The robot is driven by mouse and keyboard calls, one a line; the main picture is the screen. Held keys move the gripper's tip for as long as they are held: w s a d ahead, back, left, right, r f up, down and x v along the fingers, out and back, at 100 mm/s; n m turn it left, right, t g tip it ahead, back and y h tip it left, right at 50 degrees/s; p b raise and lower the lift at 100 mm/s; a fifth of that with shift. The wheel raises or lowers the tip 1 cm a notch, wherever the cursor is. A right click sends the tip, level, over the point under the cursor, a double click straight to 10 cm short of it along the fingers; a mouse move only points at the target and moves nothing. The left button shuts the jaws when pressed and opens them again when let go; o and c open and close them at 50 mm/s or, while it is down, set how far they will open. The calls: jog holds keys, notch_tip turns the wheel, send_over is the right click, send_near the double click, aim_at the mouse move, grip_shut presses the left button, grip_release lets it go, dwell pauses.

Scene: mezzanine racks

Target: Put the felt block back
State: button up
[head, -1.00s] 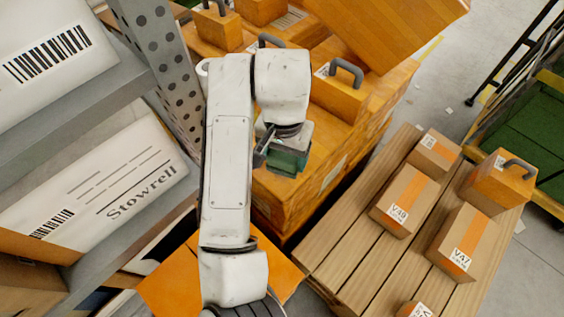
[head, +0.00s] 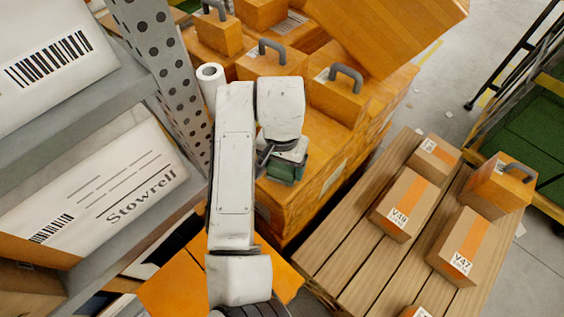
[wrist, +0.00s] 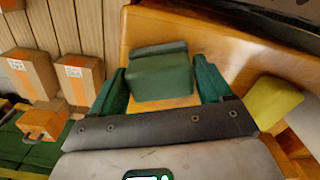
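The felt block is a dark green block with a greyer top strip, between my two green fingers in the wrist view (wrist: 160,78). Its sides lie very close to both fingertips, and a sliver of orange shows beside it lower down. I cannot tell whether the fingers press on it. My gripper (wrist: 160,85) is over the orange box top (wrist: 150,25). In the head view my gripper (head: 284,168) is low over the orange box stack (head: 325,150), with green below the white wrist. There block and fingers cannot be told apart, and contact with the box top is unclear.
Handled orange boxes (head: 340,97) and a white roll (head: 210,76) stand behind my arm. A grey rack (head: 95,95) is close on the left. A wooden pallet (head: 350,235) with cartons (head: 403,204) is at right. A yellow piece (wrist: 272,100) lies right of my gripper.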

aim_at(282, 165)
jog(key=o, duration=0.4)
jog(key=shift+c, duration=0.2)
notch_tip(282, 165, up, 12)
jog(key=p, duration=0.1)
jog(key=shift+r+p, duration=0.15)
jog(key=shift+p, duration=0.15)
